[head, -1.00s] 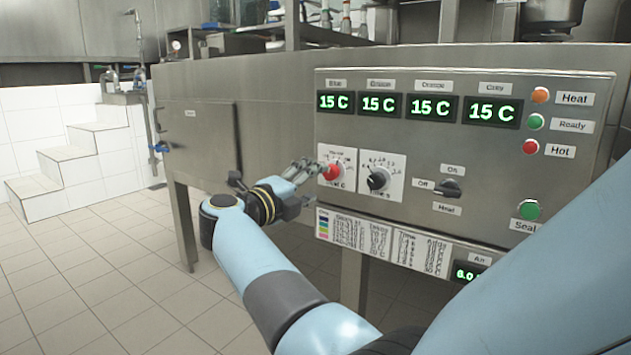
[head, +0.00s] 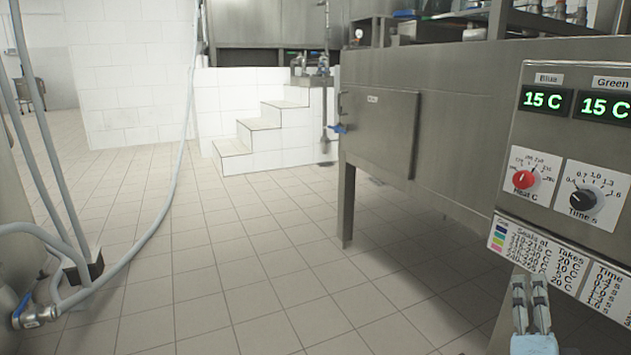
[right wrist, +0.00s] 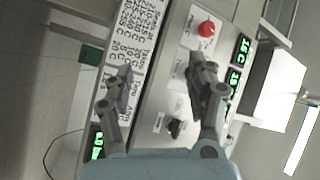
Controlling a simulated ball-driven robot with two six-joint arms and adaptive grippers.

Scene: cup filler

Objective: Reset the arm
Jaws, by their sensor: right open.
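My right gripper (head: 530,306) shows at the bottom right of the head view, below the control panel and pointing up. In the right wrist view my right gripper (right wrist: 160,85) is open, with nothing between its fingers. The panel (head: 555,100) carries a red heat knob (head: 524,180) and a black time knob (head: 583,201). The red knob also shows in the right wrist view (right wrist: 206,29). The fingers are apart from both knobs in the head view. My left gripper is not in view.
A settings chart (head: 540,253) hangs under the knobs. The steel machine (head: 440,130) stands at right, with legs on the tiled floor (head: 230,270). White steps (head: 262,140) stand at the back. Pipes (head: 165,200) run at the left. The middle floor is clear.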

